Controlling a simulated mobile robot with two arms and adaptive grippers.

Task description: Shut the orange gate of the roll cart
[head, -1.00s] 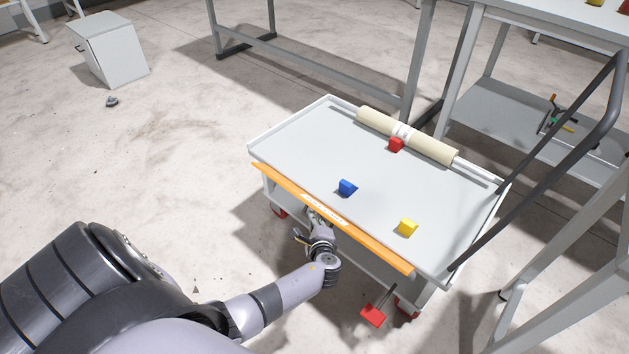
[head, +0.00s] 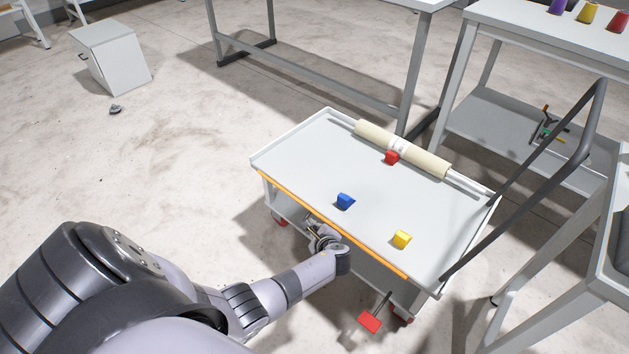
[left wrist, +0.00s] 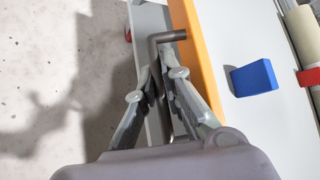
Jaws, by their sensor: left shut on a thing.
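The roll cart (head: 305,162) has a pale tray top and stands in the middle of the head view. Its orange gate (head: 340,226) runs along the near long edge and shows as a thin strip, close along the tray edge. In the left wrist view the gate (left wrist: 202,52) is a wide orange band beside the fingers. My left gripper (head: 314,226) is at the gate's near side, below its top edge. Its fingers are closed around a bent grey metal handle (left wrist: 171,36) next to the gate. My right gripper is not in view.
On the tray are a blue block (head: 346,201), a yellow block (head: 402,239), a red block (head: 391,157) and a cream roll (head: 425,158). A red pedal (head: 369,322) sticks out low at the near right. Table frames stand behind and right; floor at left is mostly clear.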

